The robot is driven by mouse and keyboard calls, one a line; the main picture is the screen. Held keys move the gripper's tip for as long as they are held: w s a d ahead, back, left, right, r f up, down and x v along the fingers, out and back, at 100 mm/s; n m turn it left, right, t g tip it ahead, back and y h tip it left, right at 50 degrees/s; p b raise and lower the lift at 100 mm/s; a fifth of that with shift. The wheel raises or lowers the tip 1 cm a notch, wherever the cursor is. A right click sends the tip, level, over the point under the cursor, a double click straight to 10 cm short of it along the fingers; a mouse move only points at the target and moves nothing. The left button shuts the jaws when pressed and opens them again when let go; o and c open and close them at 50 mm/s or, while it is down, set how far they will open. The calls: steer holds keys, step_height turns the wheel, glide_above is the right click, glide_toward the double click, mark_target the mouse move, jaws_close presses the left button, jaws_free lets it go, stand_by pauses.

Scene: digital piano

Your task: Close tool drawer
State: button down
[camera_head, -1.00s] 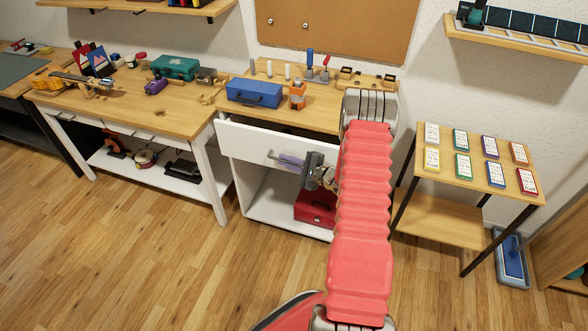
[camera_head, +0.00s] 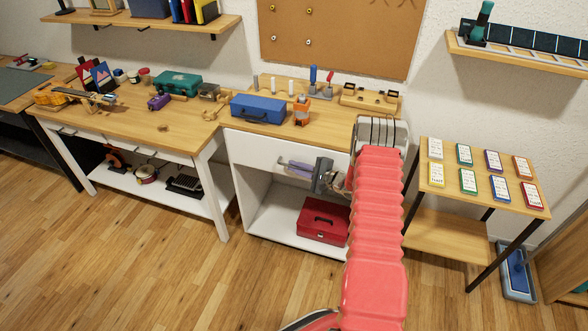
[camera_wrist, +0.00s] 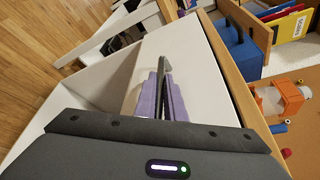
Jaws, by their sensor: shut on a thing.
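The white tool drawer (camera_head: 250,152) is under the wooden top of the white cabinet. Its front now looks flush or nearly flush with the cabinet, and no drawer interior shows. In the wrist view the white drawer front (camera_wrist: 196,62) lies close beside the wooden edge. My gripper (camera_head: 287,163) is at the drawer front, its purple fingers shut on the grey handle. In the wrist view the fingers (camera_wrist: 161,92) close around the handle (camera_wrist: 165,68), which is partly hidden between them. My red arm covers the right end of the cabinet.
A blue toolbox (camera_head: 257,108) and an orange item (camera_head: 301,112) stand on the cabinet top. A red box (camera_head: 323,220) sits in the open space below the drawer. A small shelf table (camera_head: 430,190) stands at right. The floor in front is clear.

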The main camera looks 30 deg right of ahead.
steer(key=c, duration=2.1)
jaws_free()
steer(key=shift+w+d, duration=0.1)
steer(key=shift+d, duration=0.15)
steer(key=shift+r, duration=0.1)
steer(key=v, duration=1.3)
steer(key=shift+s+d, duration=0.1)
steer(key=shift+s, duration=0.3)
